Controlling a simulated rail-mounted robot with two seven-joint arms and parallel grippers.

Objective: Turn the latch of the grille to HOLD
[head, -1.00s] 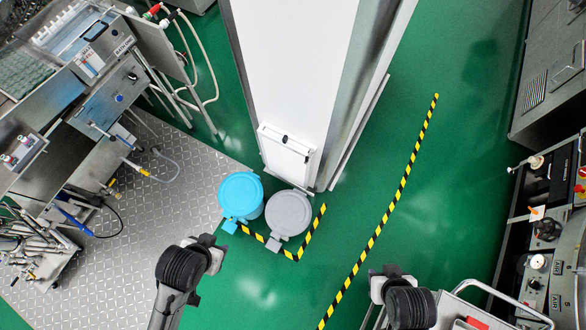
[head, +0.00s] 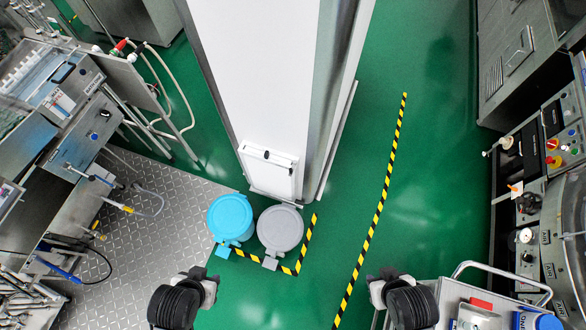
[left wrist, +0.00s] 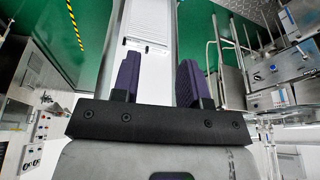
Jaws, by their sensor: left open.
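I cannot make out the grille's latch or a HOLD mark in either view. At the right edge of the head view, a machine with a control panel (head: 548,225) has knobs, including a black knob (head: 528,203), and AIR labels. My left gripper (left wrist: 158,82) is open and empty in the left wrist view, its two purple fingers apart over a white column in the background. In the head view my left arm's end is at the bottom left of centre and my right gripper (head: 384,285) at the bottom right of centre. The right fingers cannot be made out.
A white column (head: 265,70) stands in the middle. A blue bin (head: 230,217) and a grey bin (head: 280,229) stand at its foot. A cart (head: 480,315) is at the lower right. Green floor (head: 430,190) is clear between the striped line and the right-hand machines.

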